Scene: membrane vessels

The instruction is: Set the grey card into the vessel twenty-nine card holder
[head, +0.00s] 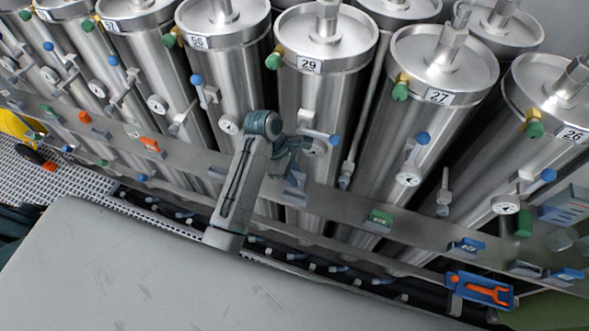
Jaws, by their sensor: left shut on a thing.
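The vessel labelled 29 (309,65) is a tall steel cylinder near the middle of the head view. My left gripper (291,168) is in front of its lower part, at the rail, partly hidden by my own arm. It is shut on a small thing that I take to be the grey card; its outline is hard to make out. A small grey-blue piece (294,188) shows at the rail just below the fingers, and I cannot tell whether it is the card or the vessel twenty-nine holder. My right gripper is not in view.
A blue board with an orange wrench (482,289) hangs lower right.

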